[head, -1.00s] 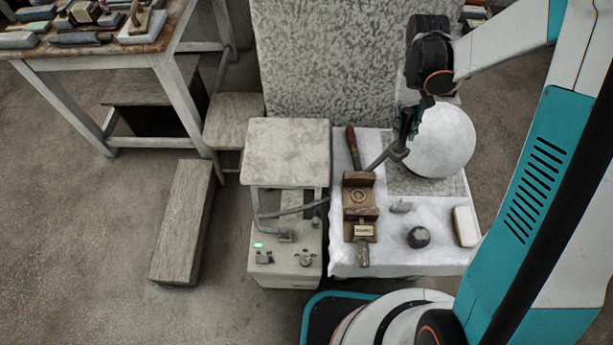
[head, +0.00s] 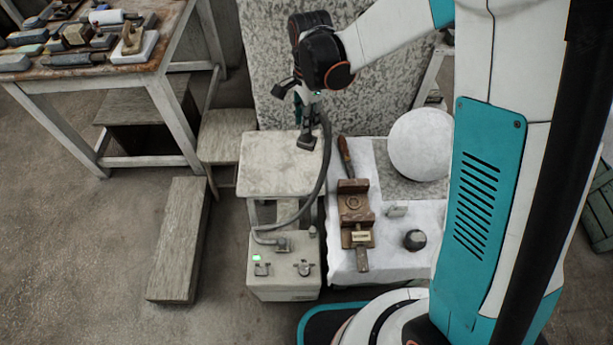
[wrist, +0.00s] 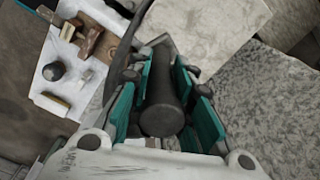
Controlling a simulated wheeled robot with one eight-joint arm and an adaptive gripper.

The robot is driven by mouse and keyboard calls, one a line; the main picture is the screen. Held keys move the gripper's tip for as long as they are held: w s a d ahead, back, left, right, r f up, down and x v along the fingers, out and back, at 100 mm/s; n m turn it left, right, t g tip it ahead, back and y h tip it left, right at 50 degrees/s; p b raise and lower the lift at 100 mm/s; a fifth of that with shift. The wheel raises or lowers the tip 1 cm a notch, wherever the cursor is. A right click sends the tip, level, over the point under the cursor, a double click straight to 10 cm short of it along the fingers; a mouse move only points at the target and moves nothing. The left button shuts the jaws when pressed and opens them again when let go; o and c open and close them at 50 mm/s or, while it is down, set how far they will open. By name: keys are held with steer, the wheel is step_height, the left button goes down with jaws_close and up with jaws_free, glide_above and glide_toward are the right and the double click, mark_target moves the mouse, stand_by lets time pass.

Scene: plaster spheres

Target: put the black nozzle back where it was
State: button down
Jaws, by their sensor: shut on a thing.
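My gripper (head: 308,112) is shut on the black nozzle (head: 307,142), and its jaws point down. In the wrist view the nozzle (wrist: 162,105) lies between the two teal finger pads as a thick dark cylinder. In the head view its dark lower end shows at the right part of the pale stool top (head: 265,175). I cannot tell whether it touches the top. A grey hose (head: 322,175) curves from beside my gripper down to the grey machine box (head: 285,270) below the stool.
Right of the stool, a white-clothed table holds a white sphere (head: 420,144), a brown wooden vise-like tool (head: 354,205) and a small dark ball (head: 414,239). A speckled panel (head: 370,90) stands behind. The stool top's left part is clear.

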step_height(320, 180, down, 20)
steer(key=b, duration=0.6)
steer(key=shift+r, duration=0.2)
steer(key=shift+f, duration=0.1)
steer(key=shift+f+b, duration=0.15)
steer(key=shift+b, duration=0.15)
steer(key=c, duration=1.4)
jaws_free()
